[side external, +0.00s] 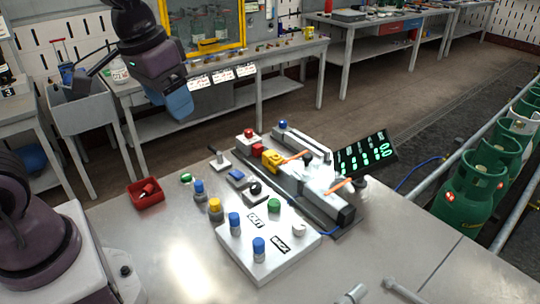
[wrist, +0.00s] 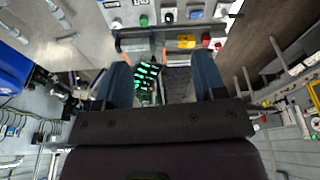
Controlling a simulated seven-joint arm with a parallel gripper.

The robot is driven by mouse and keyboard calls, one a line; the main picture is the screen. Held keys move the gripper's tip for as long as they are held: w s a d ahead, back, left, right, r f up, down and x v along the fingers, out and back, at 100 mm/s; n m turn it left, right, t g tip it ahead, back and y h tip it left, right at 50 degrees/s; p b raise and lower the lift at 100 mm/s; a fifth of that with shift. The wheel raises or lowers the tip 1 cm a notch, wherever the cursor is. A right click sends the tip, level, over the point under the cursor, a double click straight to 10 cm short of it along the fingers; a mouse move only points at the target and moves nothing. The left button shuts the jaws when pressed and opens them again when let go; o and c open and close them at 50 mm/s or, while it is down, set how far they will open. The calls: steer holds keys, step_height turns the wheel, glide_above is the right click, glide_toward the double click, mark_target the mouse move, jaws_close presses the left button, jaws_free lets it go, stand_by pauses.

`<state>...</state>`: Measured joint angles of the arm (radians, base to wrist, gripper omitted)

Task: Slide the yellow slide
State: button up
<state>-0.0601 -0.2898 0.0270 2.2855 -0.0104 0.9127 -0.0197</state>
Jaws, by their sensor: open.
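The yellow slide (side external: 271,160) is a small yellow block on the grey conveyor unit (side external: 318,214), between a red block and an orange bar. It also shows in the wrist view (wrist: 186,41), near the top, beyond my fingers. My gripper (side external: 181,105) hangs high up at the upper left of the side view, well apart from the slide. In the wrist view my gripper (wrist: 163,72) has its two blue fingers spread wide with nothing between them.
A white button box (side external: 268,243) with blue, green and white knobs stands in front of the conveyor. A display with green digits (side external: 365,152) stands behind it. A red tray (side external: 146,193) lies at left. Green gas cylinders (side external: 468,188) stand at right. The metal table's front is mostly clear.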

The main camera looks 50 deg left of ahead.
steer(key=w+a+f+n+g, duration=0.1)
steer(key=w+a+f+n, duration=0.15)
steer(key=w, duration=0.35)
steer(key=w+a+f+n+g, duration=0.1)
steer(key=w+a+f+n, duration=0.15)
steer(key=w, duration=0.45)
steer(key=n, duration=1.2)
glide_above(267, 151)
step_height(267, 151, down, 12)
steer(key=shift+g, duration=0.3)
step_height(267, 151, down, 13)
steer(key=shift+a+r, duration=0.1)
